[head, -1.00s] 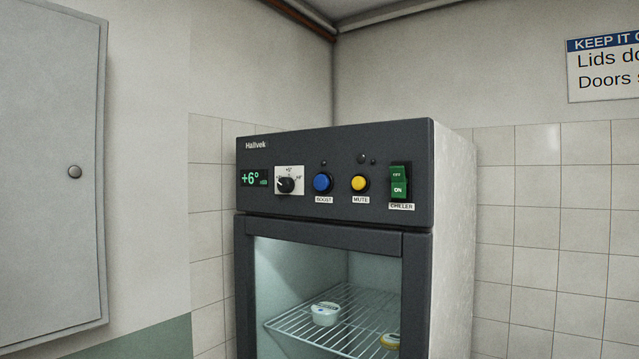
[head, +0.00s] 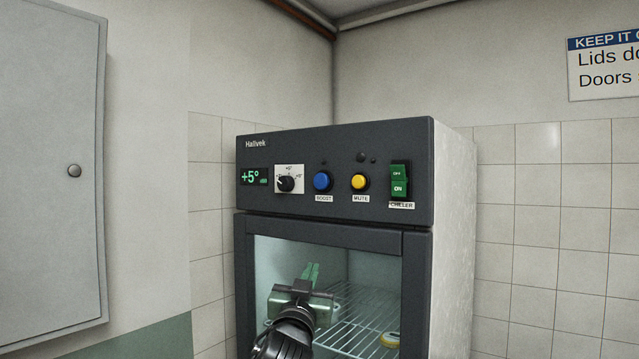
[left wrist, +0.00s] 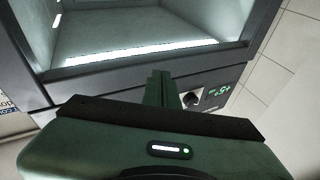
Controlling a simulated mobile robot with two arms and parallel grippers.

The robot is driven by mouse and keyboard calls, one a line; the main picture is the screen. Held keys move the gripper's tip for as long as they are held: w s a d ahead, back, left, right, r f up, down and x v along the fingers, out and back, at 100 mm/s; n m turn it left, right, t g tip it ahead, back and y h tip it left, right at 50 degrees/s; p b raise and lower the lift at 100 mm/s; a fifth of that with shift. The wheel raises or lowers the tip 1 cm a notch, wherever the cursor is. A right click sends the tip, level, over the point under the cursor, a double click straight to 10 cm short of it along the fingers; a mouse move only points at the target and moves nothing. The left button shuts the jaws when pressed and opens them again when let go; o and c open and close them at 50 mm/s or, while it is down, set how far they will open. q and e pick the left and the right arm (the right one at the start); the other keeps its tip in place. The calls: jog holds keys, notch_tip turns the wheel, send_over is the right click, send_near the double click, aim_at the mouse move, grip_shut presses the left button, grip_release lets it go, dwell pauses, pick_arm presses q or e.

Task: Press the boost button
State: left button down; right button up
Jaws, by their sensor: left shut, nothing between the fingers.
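The boost button (head: 323,181) is a round blue button on the dark control panel (head: 300,207) of the chiller, with a BOOST label under it. My left gripper (head: 312,272) is shut and empty, in front of the glass front below the panel and under the blue button, apart from it in the picture. In the left wrist view its shut fingers (left wrist: 159,88) reach toward the panel, beside the dial (left wrist: 190,99). The blue button is hidden in that view. My right gripper is in neither view.
A yellow mute button (head: 360,182) and a green chiller switch (head: 399,181) sit right of the blue button. The dial (head: 287,184) and a display (head: 254,178) reading +5° sit left of it. A grey wall cabinet (head: 52,170) stands at the left.

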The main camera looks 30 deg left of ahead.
aim_at(321, 182)
pick_arm(q)
jog(key=s+a+r+n+t+y, duration=0.1)
jog(key=a+r+y, duration=0.1)
jog(key=r, duration=0.7)
jog(key=s+a+r+n+t+y, duration=0.1)
jog(key=s+a+r, duration=0.1)
jog(key=r, duration=0.7)
jog(key=shift+s+a+t+y, duration=0.2)
jog(key=shift+t+y, duration=0.1)
jog(key=shift+y, duration=0.1)
jog(key=shift+w, duration=0.2)
jog(key=shift+w+d, duration=0.2)
jog(key=shift+w, duration=1.95)
jog(key=shift+w+d, duration=0.2)
jog(key=shift+w, duration=1.95)
jog(key=shift+w, duration=0.4)
